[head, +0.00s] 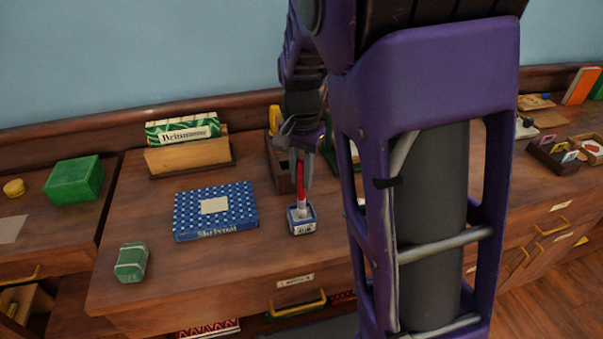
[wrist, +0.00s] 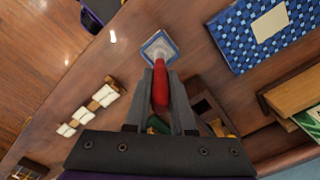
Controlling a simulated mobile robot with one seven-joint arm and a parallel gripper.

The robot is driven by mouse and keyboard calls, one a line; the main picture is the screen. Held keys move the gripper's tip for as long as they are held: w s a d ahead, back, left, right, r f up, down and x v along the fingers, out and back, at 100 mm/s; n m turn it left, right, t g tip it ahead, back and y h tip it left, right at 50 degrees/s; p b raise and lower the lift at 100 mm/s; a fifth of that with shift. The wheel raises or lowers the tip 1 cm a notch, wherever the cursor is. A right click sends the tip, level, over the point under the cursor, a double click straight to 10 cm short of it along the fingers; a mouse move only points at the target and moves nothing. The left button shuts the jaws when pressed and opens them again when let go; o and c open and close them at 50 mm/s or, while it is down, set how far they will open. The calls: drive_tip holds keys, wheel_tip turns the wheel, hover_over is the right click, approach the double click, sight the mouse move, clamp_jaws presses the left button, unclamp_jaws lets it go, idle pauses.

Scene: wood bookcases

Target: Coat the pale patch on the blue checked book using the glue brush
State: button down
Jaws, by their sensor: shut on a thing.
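The blue checked book (head: 215,212) lies flat on the wooden desk top with a pale patch (head: 214,205) on its cover. The book (wrist: 240,30) and its patch (wrist: 271,23) also show at the upper right in the wrist view. My gripper (head: 301,150) is shut on the red handle of the glue brush (head: 300,178). The brush (wrist: 160,84) points down at the small blue and white glue pot (head: 302,220), to the right of the book. Its lower end is at the pot's (wrist: 157,47) opening; how deep it sits is hard to tell.
A wooden holder (head: 188,155) with a green patterned book (head: 183,129) stands behind the blue book. A small green box (head: 132,262) sits at the front left. A dark wooden box (head: 281,170) stands behind the pot. Desk between book and pot is clear.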

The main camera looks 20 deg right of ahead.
sight(302, 160)
idle(0.3)
wheel_tip(302, 160, up, 7)
drive_tip(key=p, duration=0.6)
drive_tip(key=shift+p, duration=0.3)
drive_tip(key=shift+s, duration=0.15)
idle(0.4)
